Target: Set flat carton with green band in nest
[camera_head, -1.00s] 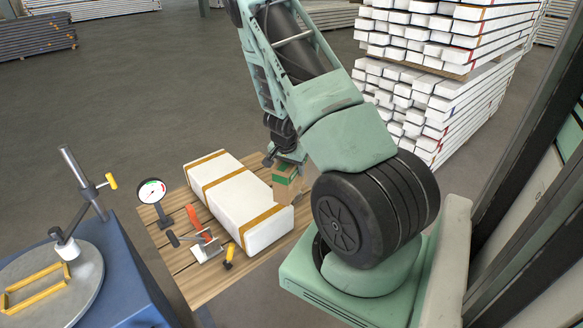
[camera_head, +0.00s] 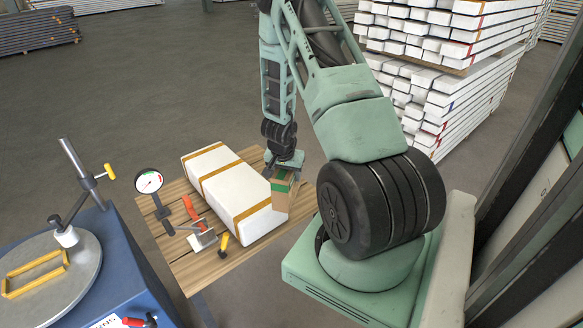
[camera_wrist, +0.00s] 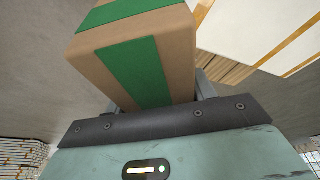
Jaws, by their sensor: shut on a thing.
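A yellow rectangular frame (camera_head: 36,262), which looks like the nest, lies on a round grey plate (camera_head: 85,265) at the far left. The frame looks empty and is well apart from the carton.
A long white package with yellow straps (camera_head: 215,178) lies on the slatted table (camera_head: 190,275), between carton and frame. A dial gauge (camera_head: 149,182), a clamp (camera_head: 201,237) and a post with an arm (camera_head: 85,178) stand near the plate. Stacked white bars (camera_head: 420,100) are behind right.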

